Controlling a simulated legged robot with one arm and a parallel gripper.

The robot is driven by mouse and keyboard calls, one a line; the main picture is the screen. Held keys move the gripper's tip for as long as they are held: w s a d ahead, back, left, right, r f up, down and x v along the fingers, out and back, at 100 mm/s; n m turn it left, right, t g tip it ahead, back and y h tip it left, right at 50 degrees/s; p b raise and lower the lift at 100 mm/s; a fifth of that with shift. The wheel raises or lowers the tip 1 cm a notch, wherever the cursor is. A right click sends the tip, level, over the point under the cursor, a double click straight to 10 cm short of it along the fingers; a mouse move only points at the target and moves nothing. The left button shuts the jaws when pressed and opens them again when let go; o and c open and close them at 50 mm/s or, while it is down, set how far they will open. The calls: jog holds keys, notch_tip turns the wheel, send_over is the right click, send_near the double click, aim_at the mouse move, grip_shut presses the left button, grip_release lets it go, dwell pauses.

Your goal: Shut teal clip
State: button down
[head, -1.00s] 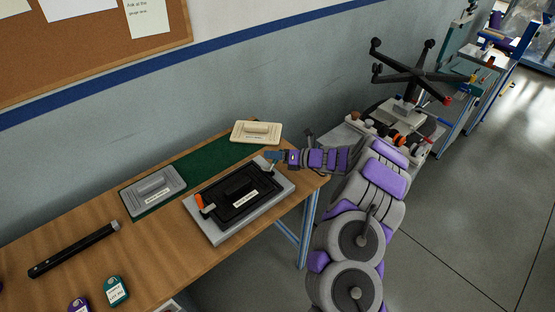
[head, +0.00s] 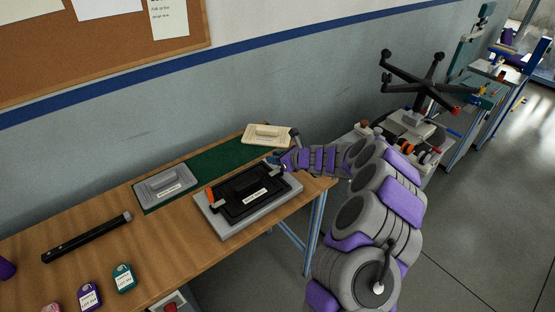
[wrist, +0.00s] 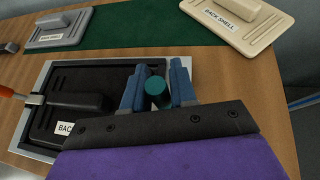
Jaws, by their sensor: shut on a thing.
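The teal clip (wrist: 156,92) shows in the wrist view as a round teal handle end between my blue fingers. It is at the right side of the black back shell (head: 236,206), which lies in a grey fixture (head: 232,230) on the table. My gripper (head: 278,162) is at the fixture's far right corner and is shut on the teal clip; its fingers (wrist: 158,70) stand on both sides of the handle. The clip's base and latch are hidden by my gripper. An orange-handled clip (head: 210,196) is at the fixture's left side; it also shows in the wrist view (wrist: 8,92).
A grey shell (head: 165,187) and a cream shell (head: 268,135) lie on a green mat (head: 215,163) behind the fixture. A black bar (head: 85,238) and several coloured tags (head: 123,278) lie left. The wall is close behind the table.

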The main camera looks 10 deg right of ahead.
jog(key=shift+s+f, duration=0.1)
jog(key=shift+f, duration=0.2)
jog(key=c, duration=1.2)
grip_release()
jog(key=shift+f, duration=0.1)
jog(key=shift+o, duration=1)
jog(key=shift+r, duration=0.25)
jog(key=shift+s+d+r, duration=0.15)
jog(key=shift+d+r, duration=0.05)
jog(key=shift+r, duration=0.1)
jog(key=p+v, duration=0.4)
jog(key=v, duration=1.2)
jog(key=shift+s, duration=0.25)
